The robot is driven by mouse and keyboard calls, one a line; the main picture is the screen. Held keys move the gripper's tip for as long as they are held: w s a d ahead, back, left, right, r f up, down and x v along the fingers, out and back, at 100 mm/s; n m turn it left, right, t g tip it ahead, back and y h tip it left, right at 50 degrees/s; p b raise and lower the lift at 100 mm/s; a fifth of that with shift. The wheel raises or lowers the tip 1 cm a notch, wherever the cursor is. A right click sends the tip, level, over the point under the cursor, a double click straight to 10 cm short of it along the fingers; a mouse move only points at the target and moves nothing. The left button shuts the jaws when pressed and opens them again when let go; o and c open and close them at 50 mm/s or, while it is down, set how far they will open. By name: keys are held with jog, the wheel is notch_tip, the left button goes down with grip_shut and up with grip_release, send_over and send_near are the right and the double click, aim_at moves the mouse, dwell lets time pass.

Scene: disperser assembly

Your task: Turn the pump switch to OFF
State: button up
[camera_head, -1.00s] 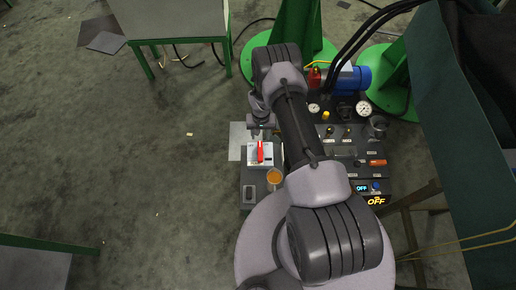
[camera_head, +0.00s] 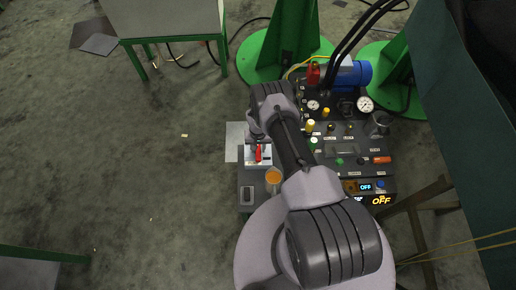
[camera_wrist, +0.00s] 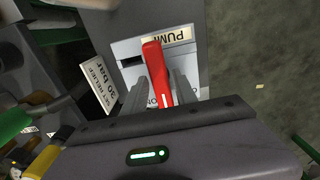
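The pump switch is a red lever handle (camera_wrist: 157,70) on a light box (camera_wrist: 127,50) with a label reading "PUMP", seen upside down in the wrist view. Part of the word "ON" shows beside the handle's near end. In the head view the red handle (camera_head: 258,153) points roughly up and down the picture. My gripper (camera_wrist: 160,88) is at the switch, with one finger on each side of the handle. The fingers look apart, and contact with the handle is not clear. In the head view my arm hides most of the gripper.
The dark control panel (camera_head: 345,128) carries gauges, knobs and lit "OFF" displays (camera_head: 381,200). A label reading "30 bar" (camera_wrist: 100,84) is beside the switch. Green stands (camera_head: 285,50) are behind; open floor lies left.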

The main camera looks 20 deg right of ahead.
grip_shut()
jog(key=shift+n, duration=0.4)
jog(key=n, duration=0.6)
jog(key=shift+n, duration=0.4)
jog(key=n, duration=1)
jog(key=shift+n, duration=0.3)
